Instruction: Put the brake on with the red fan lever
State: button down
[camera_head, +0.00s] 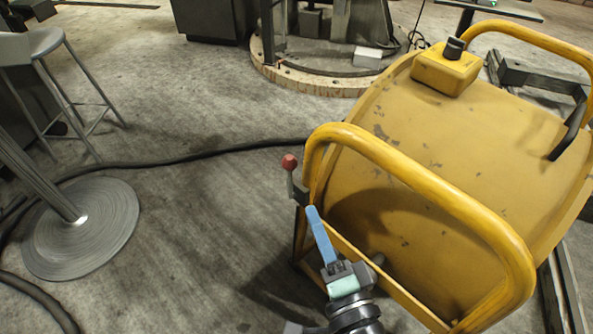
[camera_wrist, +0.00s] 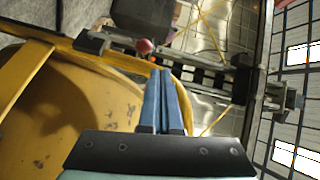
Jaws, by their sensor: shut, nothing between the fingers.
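The lever has a round red knob (camera_head: 289,162) on a short grey stem, at the left edge of a yellow machine (camera_head: 460,160) with tubular handles. The stem stands near the left handle. My gripper (camera_head: 312,211) has blue fingers, pressed together with nothing between them. Its fingertips are below and slightly right of the knob in the head view, apart from it. In the wrist view the red knob (camera_wrist: 145,46) shows just beyond the fingertips (camera_wrist: 160,75), a little to the left. The lever's lower end is partly hidden.
A yellow tubular handle (camera_head: 420,180) arches close to the right of my gripper. A yellow box with a dark knob (camera_head: 446,68) sits on top of the machine. A black cable (camera_head: 190,155) crosses the floor. A stool (camera_head: 40,45) stands at left; open floor lies between.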

aim_at(291, 168)
jog(key=s+f+m, duration=0.1)
jog(key=s+d+f+m, duration=0.1)
jog(key=f, duration=0.1)
jog(key=shift+s, duration=0.3)
jog(key=shift+w, duration=0.15)
jog(key=x, duration=1.4)
jog(key=shift+d+f, duration=0.1)
jog(key=shift+f, duration=0.1)
jog(key=shift+r, duration=0.15)
